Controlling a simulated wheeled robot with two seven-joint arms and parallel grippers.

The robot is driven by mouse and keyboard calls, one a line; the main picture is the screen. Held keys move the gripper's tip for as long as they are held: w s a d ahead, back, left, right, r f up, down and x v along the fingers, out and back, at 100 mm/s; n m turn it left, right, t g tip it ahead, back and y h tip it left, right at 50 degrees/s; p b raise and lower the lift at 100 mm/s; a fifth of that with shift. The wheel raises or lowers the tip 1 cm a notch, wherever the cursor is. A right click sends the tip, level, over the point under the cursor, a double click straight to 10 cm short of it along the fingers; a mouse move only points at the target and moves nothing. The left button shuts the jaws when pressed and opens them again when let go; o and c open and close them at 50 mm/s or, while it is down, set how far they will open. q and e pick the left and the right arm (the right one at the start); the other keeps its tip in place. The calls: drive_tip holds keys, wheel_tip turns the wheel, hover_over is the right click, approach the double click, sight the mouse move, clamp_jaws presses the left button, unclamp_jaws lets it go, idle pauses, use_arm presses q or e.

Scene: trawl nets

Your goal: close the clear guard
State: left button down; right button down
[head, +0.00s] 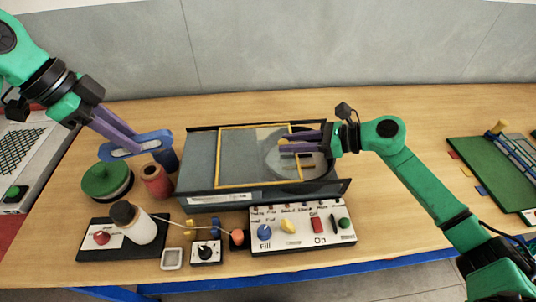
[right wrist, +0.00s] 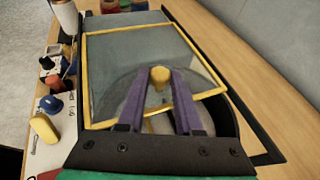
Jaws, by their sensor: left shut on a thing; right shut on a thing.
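The clear guard (head: 219,160) is a see-through panel in a yellow frame on top of a dark, low machine (head: 200,160). It covers the machine's middle and part of a round grey disc (head: 312,165); the disc's right part lies outside the frame. The guard also shows in the right wrist view (right wrist: 205,62). My right gripper (head: 284,146) reaches in from the right, low over the guard, shut on a yellow knob (right wrist: 160,73). My left gripper (head: 122,144), above the left of the table, is shut on a flat blue tool (head: 150,143) with a pale slot.
A control panel (head: 290,242) with several coloured knobs stands before the machine. A green round container (head: 106,178), a red spool (head: 156,182) and a white bottle (head: 143,229) stand at left. A green board (head: 485,172) lies at far right. The table behind the machine is clear.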

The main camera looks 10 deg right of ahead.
drive_tip(key=d+b, duration=0.6)
drive_tip(key=d, duration=0.4)
drive_tip(key=shift+d+f+b, duration=0.1)
drive_tip(key=shift+d+b, duration=0.25)
drive_tip(key=shift+b, duration=0.05)
drive_tip(key=shift+d, duration=0.25)
drive_tip(key=shift+r, duration=0.2)
drive_tip(key=c, duration=0.8)
unclamp_jaws()
drive_tip(key=shift+o, duration=1.1)
drive_tip(key=shift+d, duration=0.2)
